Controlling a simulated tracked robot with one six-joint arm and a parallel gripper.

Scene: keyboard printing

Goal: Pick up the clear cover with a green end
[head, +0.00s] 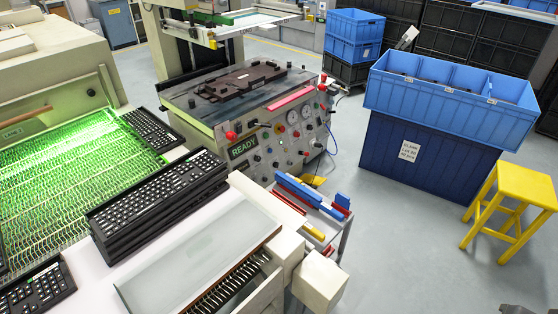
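I cannot make out with certainty a clear cover with a green end. A pale, translucent flat panel (200,258) lies on the white worktop in the lower middle of the head view, and no green end shows on it. A light frame with a green strip (245,18) is above the printing machine at the top; whether it is a clear cover is unclear. My gripper is not in view.
Stacked black keyboards (158,200) lie left of the panel, beside a green-lit mesh bed (60,175). Blue, red and yellow tools (312,197) lie on a small cart. Blue crates (450,98) and a yellow stool (520,190) stand right. Floor between is clear.

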